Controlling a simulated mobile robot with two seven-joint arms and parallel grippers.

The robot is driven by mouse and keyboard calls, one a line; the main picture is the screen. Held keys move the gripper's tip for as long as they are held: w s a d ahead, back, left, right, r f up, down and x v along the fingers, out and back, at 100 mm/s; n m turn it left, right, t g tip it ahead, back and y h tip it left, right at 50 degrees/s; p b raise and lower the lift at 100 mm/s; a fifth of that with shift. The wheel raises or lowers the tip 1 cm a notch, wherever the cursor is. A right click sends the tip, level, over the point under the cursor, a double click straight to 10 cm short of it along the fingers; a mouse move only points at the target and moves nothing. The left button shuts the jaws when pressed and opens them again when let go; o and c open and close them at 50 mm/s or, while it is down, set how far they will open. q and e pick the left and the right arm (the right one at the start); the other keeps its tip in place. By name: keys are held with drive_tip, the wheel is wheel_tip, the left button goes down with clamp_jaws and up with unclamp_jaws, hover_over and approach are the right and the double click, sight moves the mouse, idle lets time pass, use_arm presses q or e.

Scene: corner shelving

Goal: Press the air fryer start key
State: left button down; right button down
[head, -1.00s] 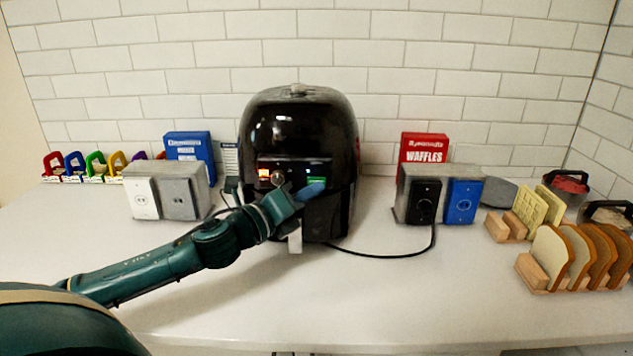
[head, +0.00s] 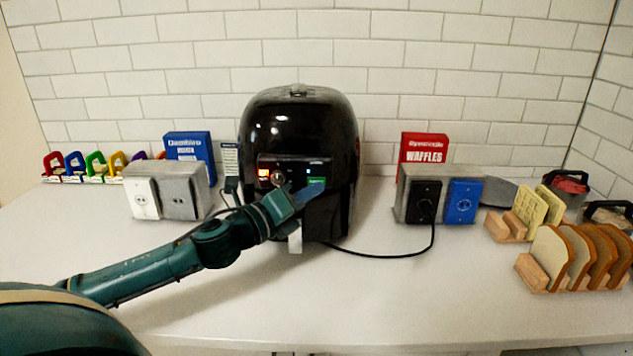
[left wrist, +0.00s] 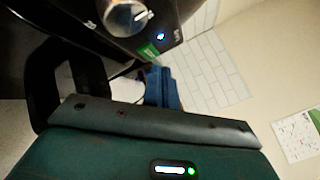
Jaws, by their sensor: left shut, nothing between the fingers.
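The black air fryer (head: 299,115) stands at the back middle of the counter. Its front panel has a lit orange-red key (head: 264,175) at left, a round silver knob (head: 278,177), and a green key (head: 317,182) at right under a small blue light. My left gripper (head: 314,191) is shut and empty, its blue fingertips just below the green key; contact cannot be told. In the left wrist view the green key (left wrist: 148,51) and knob (left wrist: 125,16) show beyond the blue fingers (left wrist: 160,88). Key lettering is too small to read. My right gripper is not in view.
Grey outlet boxes stand left (head: 187,191) and right (head: 407,189) of the fryer. A black cord (head: 385,256) runs to the right box. Blue (head: 189,147) and red (head: 424,147) cartons stand behind. Bread racks (head: 540,277) are at right. The front counter is clear.

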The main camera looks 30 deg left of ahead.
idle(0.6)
use_arm(q)
drive_tip(key=shift+w+a, duration=0.25)
drive_tip(key=shift+w, duration=0.15)
drive_tip(key=shift+w+a, duration=0.15)
drive_tip(key=shift+w, duration=0.1)
idle(0.5)
drive_tip(key=shift+s, duration=0.15)
drive_tip(key=shift+s+d, duration=0.35)
drive_tip(key=shift+s, duration=0.15)
drive_tip(key=shift+d+p, duration=0.1)
drive_tip(key=shift+p, duration=0.2)
